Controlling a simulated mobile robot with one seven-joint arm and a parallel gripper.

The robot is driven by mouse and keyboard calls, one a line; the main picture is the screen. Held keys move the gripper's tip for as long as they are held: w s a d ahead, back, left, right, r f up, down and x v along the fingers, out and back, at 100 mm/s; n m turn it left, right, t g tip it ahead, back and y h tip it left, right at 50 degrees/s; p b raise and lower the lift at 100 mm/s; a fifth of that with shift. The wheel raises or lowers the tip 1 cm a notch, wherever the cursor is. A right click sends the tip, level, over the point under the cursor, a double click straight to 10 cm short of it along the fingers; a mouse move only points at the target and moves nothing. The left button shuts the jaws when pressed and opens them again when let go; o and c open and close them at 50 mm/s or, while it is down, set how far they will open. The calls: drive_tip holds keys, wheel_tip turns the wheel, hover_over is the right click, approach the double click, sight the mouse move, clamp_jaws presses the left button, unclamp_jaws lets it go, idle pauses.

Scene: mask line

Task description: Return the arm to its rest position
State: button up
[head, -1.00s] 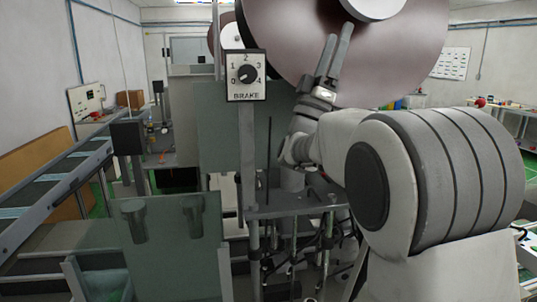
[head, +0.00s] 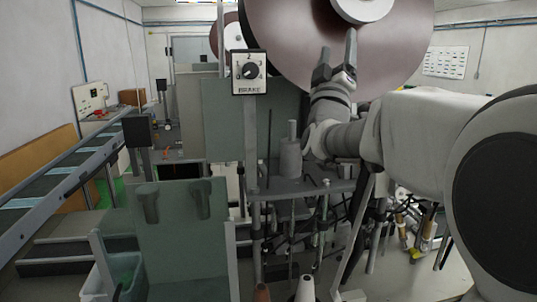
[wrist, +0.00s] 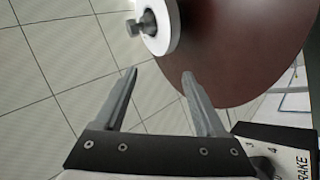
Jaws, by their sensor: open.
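My gripper (head: 338,52) is raised in front of the large brown roll (head: 290,50), its fingers pointing up. In the wrist view, my gripper (wrist: 158,85) has its two fingers spread apart with nothing between them. The brown roll (wrist: 235,45) and its white hub (wrist: 163,25) are beyond the fingertips there. My arm comes in from the right of the head view and hides part of the machine behind it.
A brake dial box (head: 248,72) stands on a post left of my gripper, and its edge (wrist: 280,150) is close to my gripper in the wrist view. A grey cylinder with a peg (head: 291,158) stands on a small shelf. A conveyor (head: 70,190) runs along the left.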

drive_tip(key=s+a+f+g+y, duration=0.1)
drive_tip(key=s+f+g+y, duration=0.35)
drive_tip(key=f, duration=0.35)
drive_tip(key=s+a+f+g+y, duration=0.1)
drive_tip(key=s+f+g+y, duration=0.35)
drive_tip(key=f, duration=0.45)
drive_tip(key=s+d+f+m+g, duration=0.1)
drive_tip(key=s+f+m+g, duration=0.1)
drive_tip(key=s+f+g, duration=0.3)
drive_tip(key=s+d+f+m+g+h, duration=0.1)
drive_tip(key=s+f+g, duration=0.4)
drive_tip(key=s+f, duration=0.8)
drive_tip(key=s+m, duration=0.1)
drive_tip(key=s, duration=0.5)
drive_tip(key=shift+f+m+g, duration=0.3)
drive_tip(key=shift+m, duration=0.1)
